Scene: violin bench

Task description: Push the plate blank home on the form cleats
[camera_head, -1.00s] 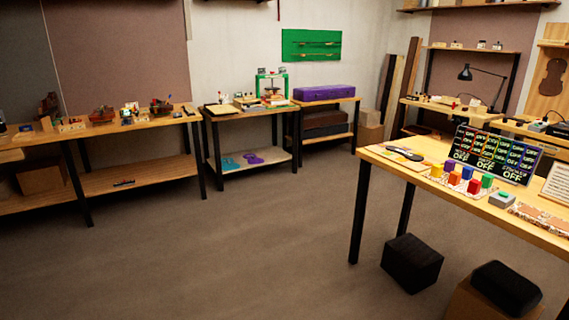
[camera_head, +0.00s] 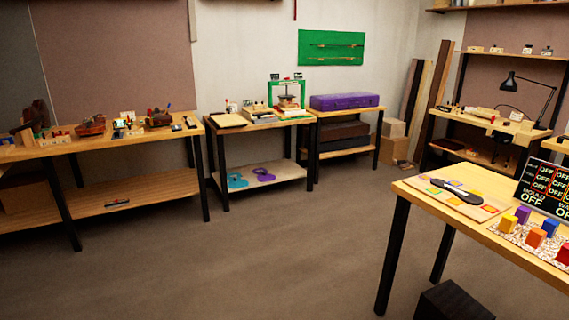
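I cannot clearly make out the plate blank or the form cleats at this distance. A pale board (camera_head: 435,198) lies on the near right table, with a dark elongated piece (camera_head: 458,192) on it; I cannot tell whether these belong to the task. A green press-like frame (camera_head: 288,91) stands on the middle back table, with pale flat pieces (camera_head: 228,120) to its left. Neither of my grippers is in view.
The near right table (camera_head: 400,190) has coloured blocks (camera_head: 536,238) and a black display panel (camera_head: 543,187). A dark box (camera_head: 450,303) sits below it. A long bench (camera_head: 100,142) runs along the left. A purple case (camera_head: 344,101) rests at the back. The middle floor (camera_head: 270,255) is clear.

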